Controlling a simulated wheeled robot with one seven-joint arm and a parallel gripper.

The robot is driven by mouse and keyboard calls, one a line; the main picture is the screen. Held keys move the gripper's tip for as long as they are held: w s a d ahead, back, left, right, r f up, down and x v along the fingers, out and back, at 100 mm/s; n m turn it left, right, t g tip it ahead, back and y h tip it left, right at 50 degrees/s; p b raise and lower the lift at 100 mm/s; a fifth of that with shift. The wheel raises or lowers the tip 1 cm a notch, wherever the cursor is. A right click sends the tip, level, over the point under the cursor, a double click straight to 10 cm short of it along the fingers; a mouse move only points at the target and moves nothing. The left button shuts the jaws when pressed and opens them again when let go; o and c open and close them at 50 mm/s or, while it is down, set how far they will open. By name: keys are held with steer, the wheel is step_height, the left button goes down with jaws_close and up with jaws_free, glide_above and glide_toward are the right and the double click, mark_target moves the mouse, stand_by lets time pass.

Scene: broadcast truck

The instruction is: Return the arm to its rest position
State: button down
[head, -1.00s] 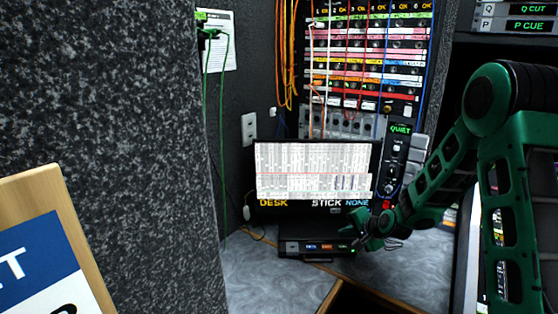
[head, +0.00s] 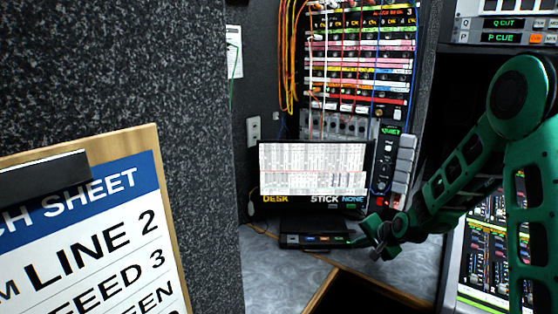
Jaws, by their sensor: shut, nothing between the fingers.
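My green arm (head: 450,190) reaches in from the right edge of the head view and bends down toward the desk. My gripper (head: 374,246) is small in the picture, at the right end of the low black box under the screen. It is shut and holds nothing. I cannot tell whether it touches the box.
A screen (head: 313,168) stands on the grey desk (head: 275,277) below a patch panel (head: 360,60) with hanging cables. A keyed panel (head: 401,160) is close behind my forearm. A clipboard sheet (head: 110,235) and speckled wall (head: 110,70) fill the left. A mixing console (head: 487,240) lies right.

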steer(key=s+d+r+n+g+h, duration=0.1)
steer(key=s+d+r+g, duration=0.2)
steer(key=s, duration=0.5)
steer(key=s+d+r+n+h, duration=0.1)
steer(key=s+d+r, duration=0.3)
steer(key=s+d, duration=0.25)
steer(key=s+d+r+n+g+h, duration=0.1)
steer(key=s+d+r+g, duration=0.2)
steer(key=s, duration=0.6)
steer(key=s+d+r+g, duration=0.1)
steer(key=s+r, duration=0.1)
steer(key=s, duration=0.8)
steer(key=s+r+g, duration=0.1)
steer(key=s+r, duration=0.1)
steer(key=s, duration=0.9)
steer(key=shift+s+d+n+g, duration=0.3)
steer(key=shift+d+n, duration=0.05)
steer(key=shift+n, duration=0.05)
steer(key=shift+w+f, duration=0.25)
steer(key=shift+w, duration=0.45)
